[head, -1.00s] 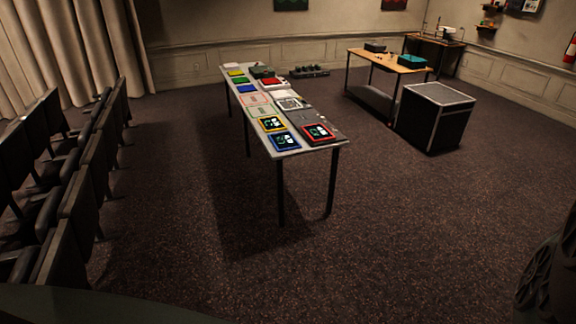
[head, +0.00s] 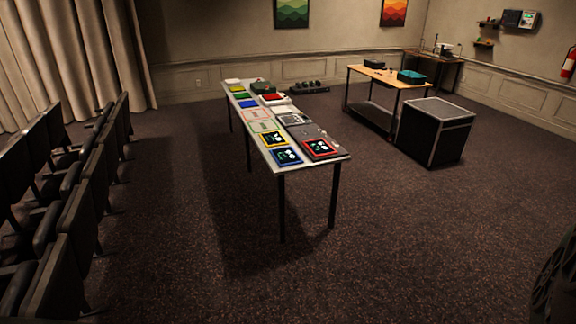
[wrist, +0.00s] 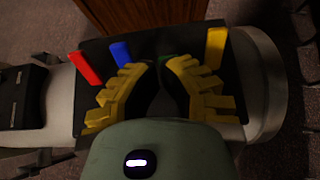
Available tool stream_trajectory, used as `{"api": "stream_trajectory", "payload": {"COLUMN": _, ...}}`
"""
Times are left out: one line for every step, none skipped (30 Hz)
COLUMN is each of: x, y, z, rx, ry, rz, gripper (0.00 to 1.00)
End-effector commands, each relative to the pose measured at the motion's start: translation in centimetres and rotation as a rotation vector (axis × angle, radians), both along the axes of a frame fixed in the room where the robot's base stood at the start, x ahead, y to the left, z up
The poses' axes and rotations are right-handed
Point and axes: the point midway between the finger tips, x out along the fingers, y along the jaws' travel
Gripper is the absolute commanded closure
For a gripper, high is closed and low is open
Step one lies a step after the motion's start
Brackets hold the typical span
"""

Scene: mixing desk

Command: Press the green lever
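In the wrist view my gripper (wrist: 161,67), with ridged yellow fingers, points at a black panel (wrist: 92,115). The fingers stand apart with a dark gap between them. A red bar (wrist: 85,68), a blue bar (wrist: 121,53) and a yellow bar (wrist: 216,45) stand on the panel around the fingers. A small green piece (wrist: 166,57) shows just beyond the fingertips, mostly hidden by them. I cannot tell whether it is the green lever, or whether the fingers touch it. My gripper is not seen in the head view.
A long table (head: 282,171) holds several coloured panels and boxes. Behind it stand a wooden table (head: 387,76) and a black case (head: 434,130). Rows of dark chairs (head: 83,225) line the left. The carpet (head: 400,230) right of the long table is clear.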

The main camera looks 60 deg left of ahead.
Motion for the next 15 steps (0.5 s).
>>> {"api": "stream_trajectory", "payload": {"x": -0.09, "y": -0.13, "z": -0.07, "rx": 0.004, "ry": 0.001, "rz": -0.003, "gripper": 1.0}}
{"api": "stream_trajectory", "payload": {"x": -0.09, "y": -0.17, "z": -0.09, "rx": 0.006, "ry": 0.001, "rz": -0.003, "gripper": 1.0}}
{"api": "stream_trajectory", "payload": {"x": -0.07, "y": -0.2, "z": -0.1, "rx": 0.009, "ry": 0.001, "rz": -0.003, "gripper": 1.0}}
{"api": "stream_trajectory", "payload": {"x": -0.06, "y": -0.22, "z": -0.1, "rx": 0.01, "ry": 0.002, "rz": -0.004, "gripper": 1.0}}
{"api": "stream_trajectory", "payload": {"x": -0.06, "y": -0.26, "z": -0.12, "rx": 0.01, "ry": 0.002, "rz": -0.004, "gripper": 1.0}}
{"api": "stream_trajectory", "payload": {"x": -0.05, "y": -0.31, "z": -0.09, "rx": 0.009, "ry": 0.002, "rz": -0.003, "gripper": 1.0}}
{"api": "stream_trajectory", "payload": {"x": -0.04, "y": -0.35, "z": -0.08, "rx": 0.009, "ry": 0.002, "rz": -0.003, "gripper": 1.0}}
{"api": "stream_trajectory", "payload": {"x": -0.03, "y": -0.4, "z": -0.08, "rx": 0.009, "ry": 0.001, "rz": -0.004, "gripper": 1.0}}
{"api": "stream_trajectory", "payload": {"x": -0.02, "y": -0.45, "z": -0.04, "rx": 0.009, "ry": 0.001, "rz": -0.004, "gripper": 1.0}}
{"api": "stream_trajectory", "payload": {"x": 0.0, "y": -0.49, "z": -0.02, "rx": 0.009, "ry": 0.001, "rz": -0.004, "gripper": 1.0}}
{"api": "stream_trajectory", "payload": {"x": 0.02, "y": -0.52, "z": 0.01, "rx": 0.008, "ry": 0.001, "rz": -0.004, "gripper": 1.0}}
{"api": "stream_trajectory", "payload": {"x": 0.06, "y": -0.54, "z": 0.03, "rx": 0.008, "ry": 0.0, "rz": -0.004, "gripper": 1.0}}
{"api": "stream_trajectory", "payload": {"x": 0.09, "y": -0.56, "z": 0.04, "rx": 0.008, "ry": 0.0, "rz": -0.004, "gripper": 1.0}}
{"api": "stream_trajectory", "payload": {"x": 0.11, "y": -0.59, "z": 0.04, "rx": 0.008, "ry": 0.0, "rz": -0.004, "gripper": 1.0}}
{"api": "stream_trajectory", "payload": {"x": 0.14, "y": -0.62, "z": 0.05, "rx": 0.008, "ry": -0.001, "rz": -0.003, "gripper": 1.0}}
